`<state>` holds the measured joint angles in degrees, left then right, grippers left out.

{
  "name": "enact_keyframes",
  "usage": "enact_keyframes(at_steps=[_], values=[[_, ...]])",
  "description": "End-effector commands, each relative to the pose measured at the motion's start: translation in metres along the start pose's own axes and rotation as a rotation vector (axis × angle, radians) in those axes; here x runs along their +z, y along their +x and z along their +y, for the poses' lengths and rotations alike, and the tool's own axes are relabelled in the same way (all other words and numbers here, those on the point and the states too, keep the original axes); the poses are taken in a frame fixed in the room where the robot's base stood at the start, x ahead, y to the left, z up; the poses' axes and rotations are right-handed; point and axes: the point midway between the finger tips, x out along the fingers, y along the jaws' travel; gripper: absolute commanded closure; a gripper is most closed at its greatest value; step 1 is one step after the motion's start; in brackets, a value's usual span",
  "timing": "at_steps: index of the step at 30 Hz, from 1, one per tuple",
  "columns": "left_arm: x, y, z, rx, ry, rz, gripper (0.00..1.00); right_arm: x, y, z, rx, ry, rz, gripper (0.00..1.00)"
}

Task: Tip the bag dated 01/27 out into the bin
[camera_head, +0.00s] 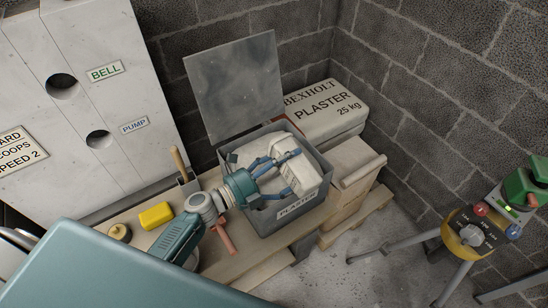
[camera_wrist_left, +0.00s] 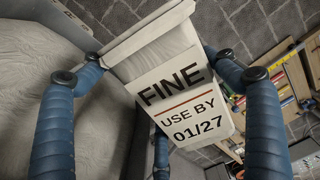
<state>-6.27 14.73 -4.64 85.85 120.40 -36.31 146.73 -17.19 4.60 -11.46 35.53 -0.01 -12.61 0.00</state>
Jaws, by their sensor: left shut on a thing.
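The bag (camera_head: 305,180) is white and reads "FINE, USE BY 01/27" in the left wrist view (camera_wrist_left: 178,95). My left gripper (camera_head: 276,174) has its blue fingers shut around it. The bag is tilted and held at the mouth of the grey bin (camera_head: 262,222), which has a "PLASTER" label on its front. The bin's lid (camera_head: 235,85) stands open at the back. A pale surface (camera_wrist_left: 35,80), seemingly the bin's contents, shows at left in the left wrist view. The bag's opening cannot be made out clearly. My right gripper is not in view.
Bexholt plaster sacks (camera_head: 325,112) lie behind the bin at right. A yellow sponge (camera_head: 156,215), a round brass-coloured object (camera_head: 119,232) and a red-handled tool (camera_head: 222,238) lie on the bench left of it. A control box (camera_head: 468,232) stands on legs at far right.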

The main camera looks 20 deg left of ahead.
Motion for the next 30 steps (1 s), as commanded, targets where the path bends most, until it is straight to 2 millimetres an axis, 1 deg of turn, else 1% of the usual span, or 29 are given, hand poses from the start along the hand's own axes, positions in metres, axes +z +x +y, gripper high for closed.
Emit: enact_keyframes(at_steps=[15, 30], values=[[0.006, -0.026, 0.001, -0.003, -0.071, -0.002, 0.56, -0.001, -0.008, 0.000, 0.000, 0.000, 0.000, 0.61], [0.007, 0.002, 0.003, -0.005, -0.137, -0.001, 0.56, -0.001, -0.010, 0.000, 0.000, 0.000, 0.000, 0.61]])
